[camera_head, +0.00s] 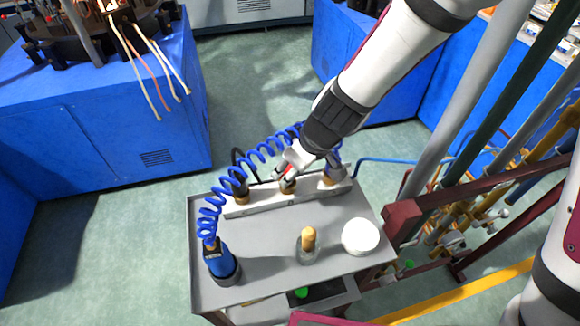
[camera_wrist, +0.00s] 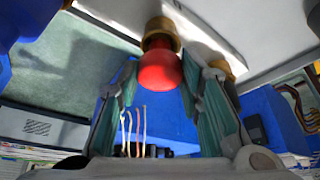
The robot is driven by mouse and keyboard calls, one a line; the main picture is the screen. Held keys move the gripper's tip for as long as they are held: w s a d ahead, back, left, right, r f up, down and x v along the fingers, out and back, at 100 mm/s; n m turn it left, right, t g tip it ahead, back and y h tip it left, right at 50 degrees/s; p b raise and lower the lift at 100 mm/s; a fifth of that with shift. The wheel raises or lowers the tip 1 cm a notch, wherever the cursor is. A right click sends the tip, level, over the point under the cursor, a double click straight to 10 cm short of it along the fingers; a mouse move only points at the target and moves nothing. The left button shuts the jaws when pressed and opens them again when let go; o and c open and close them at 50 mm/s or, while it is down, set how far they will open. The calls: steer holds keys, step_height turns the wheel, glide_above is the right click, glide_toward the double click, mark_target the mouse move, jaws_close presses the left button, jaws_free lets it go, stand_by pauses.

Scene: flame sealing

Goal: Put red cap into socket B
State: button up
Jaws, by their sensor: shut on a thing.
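The red cap (camera_wrist: 158,71) sits between the two fingers of my gripper (camera_wrist: 160,82) in the wrist view. Its far end meets a gold-brown round piece (camera_wrist: 161,34); I cannot tell whether they touch or how deep any overlap is. In the head view my gripper (camera_head: 287,171) is over the middle socket (camera_head: 288,187) of a white strip (camera_head: 262,207), and only a little red shows there. Other sockets are at the left (camera_head: 241,197) and right (camera_head: 328,180) of the strip. Any letters on it are too small to read.
The strip stands along the back of a grey cart top (camera_head: 270,240). A blue tool (camera_head: 221,262) with a coiled blue hose, a glass bottle with a tan stopper (camera_head: 308,240) and a white round object (camera_head: 360,237) stand in front. Pipes (camera_head: 480,130) rise at the right.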

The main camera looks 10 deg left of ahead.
steer(key=shift+f+b, duration=0.95)
steer(key=shift+b, duration=0.25)
stand_by(1.1)
steer(key=o, duration=0.9)
steer(key=shift+r, duration=0.15)
steer(key=shift+s+r+p, duration=0.1)
steer(key=shift+r+p, duration=2.75)
steer(key=shift+r, duration=0.1)
steer(key=shift+r+p, duration=0.8)
steer(key=shift+r, duration=0.65)
